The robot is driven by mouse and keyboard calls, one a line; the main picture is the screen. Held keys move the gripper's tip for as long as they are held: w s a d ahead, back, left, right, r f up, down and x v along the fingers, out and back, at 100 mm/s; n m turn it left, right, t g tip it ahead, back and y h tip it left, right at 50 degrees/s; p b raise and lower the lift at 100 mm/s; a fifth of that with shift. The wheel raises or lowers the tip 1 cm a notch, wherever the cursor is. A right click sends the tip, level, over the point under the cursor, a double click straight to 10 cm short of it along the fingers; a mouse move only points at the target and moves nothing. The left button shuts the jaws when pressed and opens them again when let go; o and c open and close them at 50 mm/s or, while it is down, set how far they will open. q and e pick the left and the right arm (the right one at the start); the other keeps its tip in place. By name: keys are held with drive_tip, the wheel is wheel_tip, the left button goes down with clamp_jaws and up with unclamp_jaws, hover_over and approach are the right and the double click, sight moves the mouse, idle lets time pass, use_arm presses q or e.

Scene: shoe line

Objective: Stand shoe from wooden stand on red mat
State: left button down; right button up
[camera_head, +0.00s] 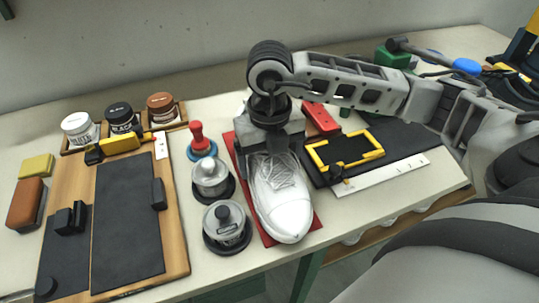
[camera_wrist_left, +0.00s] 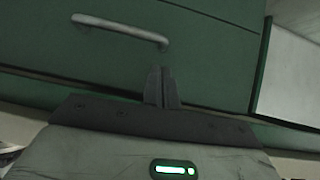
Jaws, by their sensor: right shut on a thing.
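A white lace-up shoe (camera_head: 283,207) is over the red mat (camera_head: 309,227), sole down, with its toe toward the front edge of the table. I cannot tell whether its sole touches the mat. My right gripper (camera_head: 268,152) comes down from above and is shut on the shoe at its heel end, which it partly hides. A wooden stand (camera_head: 178,232) with black pads is at the left, with no shoe on it. My left gripper (camera_wrist_left: 160,88) shows only in the left wrist view, its fingers together and empty, in front of a green cabinet front.
Two metal-lidded pots (camera_head: 226,224) (camera_head: 211,178) and a red-handled stamp (camera_head: 198,143) stand close left of the mat. A yellow frame (camera_head: 346,151) on a dark mat lies to the right. Several jars (camera_head: 122,118) stand at the back left. A drawer handle (camera_wrist_left: 120,30) is near my left gripper.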

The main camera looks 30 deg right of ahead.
drive_tip(key=shift+f, duration=0.1)
drive_tip(key=shift+f, duration=0.1)
drive_tip(key=o, duration=1.1)
drive_tip(key=shift+c, duration=0.2)
wheel_tip(320, 180, up, 12)
drive_tip(key=shift+r, duration=0.15)
drive_tip(key=shift+s, duration=0.1)
